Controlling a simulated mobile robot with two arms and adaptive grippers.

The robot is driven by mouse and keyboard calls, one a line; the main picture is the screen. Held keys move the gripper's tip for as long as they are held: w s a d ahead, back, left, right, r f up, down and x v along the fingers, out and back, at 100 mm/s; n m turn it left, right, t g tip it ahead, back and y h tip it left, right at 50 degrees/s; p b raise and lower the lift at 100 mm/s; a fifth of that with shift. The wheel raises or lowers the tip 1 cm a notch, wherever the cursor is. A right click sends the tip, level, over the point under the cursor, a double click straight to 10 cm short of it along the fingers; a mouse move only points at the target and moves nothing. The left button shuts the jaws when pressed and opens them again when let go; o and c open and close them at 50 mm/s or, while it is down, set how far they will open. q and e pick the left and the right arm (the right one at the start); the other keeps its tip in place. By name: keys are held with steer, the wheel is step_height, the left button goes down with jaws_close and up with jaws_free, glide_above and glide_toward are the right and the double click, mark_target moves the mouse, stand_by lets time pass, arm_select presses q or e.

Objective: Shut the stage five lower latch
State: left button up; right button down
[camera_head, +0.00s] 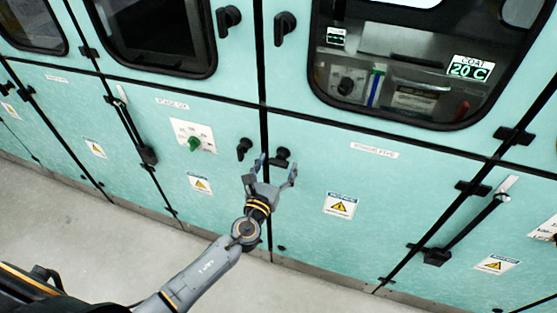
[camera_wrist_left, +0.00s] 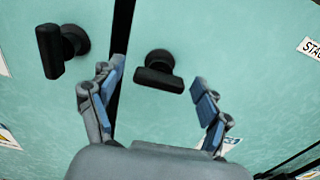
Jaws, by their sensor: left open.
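The stage five lower latch (camera_head: 281,155) is a black turn handle at the left edge of the lower panel labelled STAGE FIVE (camera_head: 374,149). In the left wrist view this latch (camera_wrist_left: 158,72) has its bar lying roughly crosswise, slightly tilted. My left gripper (camera_head: 276,168) is open in front of it. In the wrist view the latch shows between the two spread blue-padded fingers (camera_wrist_left: 155,82), slightly beyond the tips. I cannot tell whether either finger touches it. My right gripper is not in view.
A similar black latch (camera_head: 244,148) sits just left across the dark door gap; its bar stands more upright in the wrist view (camera_wrist_left: 50,50). Two upper latches (camera_head: 228,18) (camera_head: 284,27) are above. Grey floor (camera_head: 90,235) is clear.

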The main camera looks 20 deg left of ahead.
arm_select(q)
steer(key=shift+w, duration=0.65)
steer(key=c, duration=1.2)
